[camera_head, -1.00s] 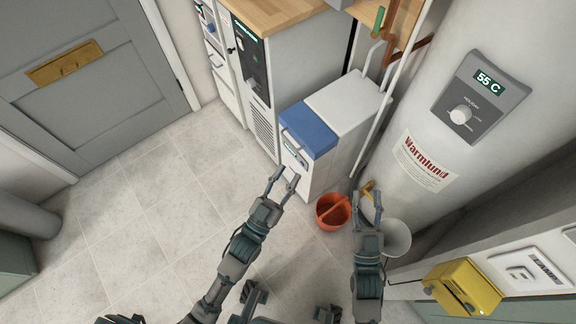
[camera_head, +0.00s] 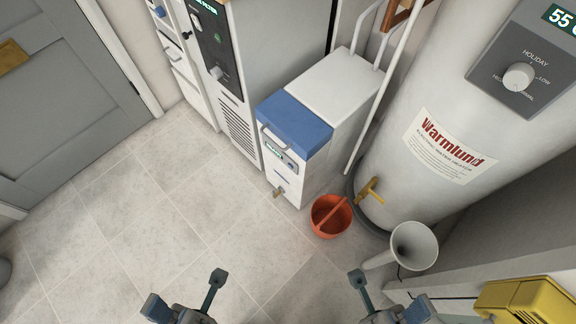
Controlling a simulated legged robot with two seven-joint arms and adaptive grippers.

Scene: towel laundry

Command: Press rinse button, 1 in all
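No button in view can be read as a rinse button. A taller cabinet behind has a dark control panel (camera_head: 212,45) with a lit display and a knob. My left gripper (camera_head: 186,292) is open and empty at the bottom edge, over the floor. My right gripper (camera_head: 389,292) is open and empty at the bottom right. Both are apart from the units.
An orange bucket (camera_head: 331,217) and a pale funnel-shaped thing (camera_head: 413,246) stand near the white unit. A large Warmlund cylinder (camera_head: 410,100) with a brass tap (camera_head: 370,190) fills the right. A yellow box (camera_head: 525,302) is at bottom right. The tiled floor (camera_head: 150,200) is clear at left.

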